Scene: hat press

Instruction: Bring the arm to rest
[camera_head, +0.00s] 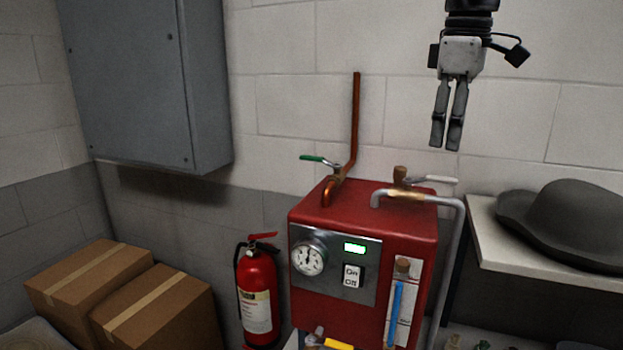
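My gripper (447,140) hangs in the upper right, in front of the white wall and above the red machine. It points straight down. Its two fingers are close together with nothing held between them, and it touches nothing. The top of my arm is cut off by the frame edge.
Below is a red machine (405,225) with a gauge (308,258), a lit green display, a green-handled valve (320,160) and pipes. A dark hat (570,222) sits on a pale surface (487,235) at right. A fire extinguisher (257,295), cardboard boxes (95,275) and a grey wall cabinet (130,80) stand left.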

